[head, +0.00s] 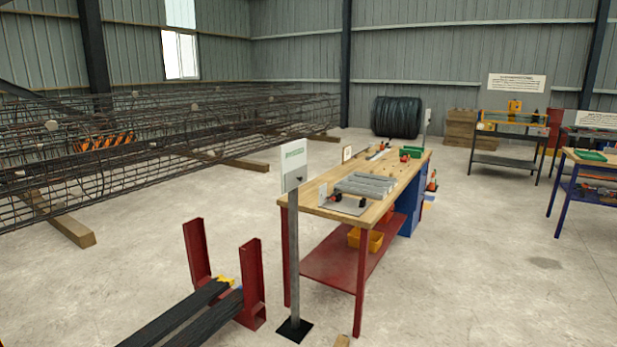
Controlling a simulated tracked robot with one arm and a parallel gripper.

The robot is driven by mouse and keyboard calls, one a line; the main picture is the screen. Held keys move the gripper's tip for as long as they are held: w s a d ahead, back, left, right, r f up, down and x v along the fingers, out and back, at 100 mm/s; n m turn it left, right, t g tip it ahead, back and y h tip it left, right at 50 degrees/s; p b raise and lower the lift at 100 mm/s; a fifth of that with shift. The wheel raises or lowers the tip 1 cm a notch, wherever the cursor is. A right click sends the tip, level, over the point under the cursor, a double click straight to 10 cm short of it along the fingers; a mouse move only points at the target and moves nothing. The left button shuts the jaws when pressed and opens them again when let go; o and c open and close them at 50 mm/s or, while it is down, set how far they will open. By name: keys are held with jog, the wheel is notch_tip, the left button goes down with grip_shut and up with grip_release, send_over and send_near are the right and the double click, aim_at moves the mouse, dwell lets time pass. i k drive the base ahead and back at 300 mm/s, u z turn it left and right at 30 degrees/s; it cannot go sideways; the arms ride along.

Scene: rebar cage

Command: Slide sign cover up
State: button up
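A sign on a grey post (294,250) stands upright in front of the wooden workbench, on a dark square foot.
The workbench (400,172) behind the post holds grey parts and tools. Red uprights (253,275) with dark bars stand at the lower left. Long rebar cages (130,135) lie on timbers at the left. Concrete floor (480,270) is clear at the right.

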aim_at(293, 179)
jog(key=z, duration=0.05)
jog(key=i, duration=3.7)
jog(key=u, duration=0.2)
